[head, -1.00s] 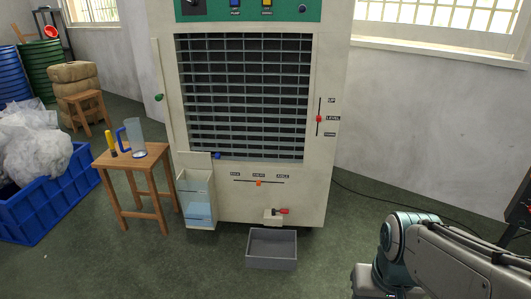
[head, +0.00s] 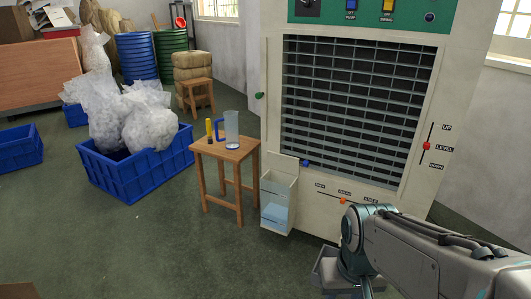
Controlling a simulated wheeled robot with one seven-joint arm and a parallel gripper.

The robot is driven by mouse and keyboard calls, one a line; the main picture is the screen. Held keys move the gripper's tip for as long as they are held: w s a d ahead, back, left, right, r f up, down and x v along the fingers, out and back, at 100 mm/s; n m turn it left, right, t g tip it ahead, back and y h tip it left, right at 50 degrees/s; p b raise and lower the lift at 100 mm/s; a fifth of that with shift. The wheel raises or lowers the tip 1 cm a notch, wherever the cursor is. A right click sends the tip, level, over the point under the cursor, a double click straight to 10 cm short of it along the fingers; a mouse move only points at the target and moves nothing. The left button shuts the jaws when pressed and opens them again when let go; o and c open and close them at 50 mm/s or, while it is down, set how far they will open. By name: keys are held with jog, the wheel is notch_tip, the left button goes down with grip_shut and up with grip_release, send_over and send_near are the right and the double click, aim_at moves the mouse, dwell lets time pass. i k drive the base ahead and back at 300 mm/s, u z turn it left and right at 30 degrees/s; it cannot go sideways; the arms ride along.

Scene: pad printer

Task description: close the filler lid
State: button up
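The filler (head: 265,206) is a pale box low on the left front corner of the machine, with bluish water showing in its lower part. Its lid (head: 279,165) appears to stand up as a pale flap at the back of the box, so it looks open. A blue knob (head: 306,163) sits just right of the lid. My arm reaches in from the lower right, in front of the machine and right of the filler.
A wooden stool (head: 229,155) left of the filler holds a clear jug (head: 232,128) with a blue handle and a yellow-handled tool (head: 209,128). A blue crate (head: 135,175) of plastic bags stands farther left. The floor (head: 150,250) in front is clear.

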aim_at(277, 161)
jog(key=u, duration=0.05)
jog(key=i, duration=1.2)
jog(key=z, duration=0.7)
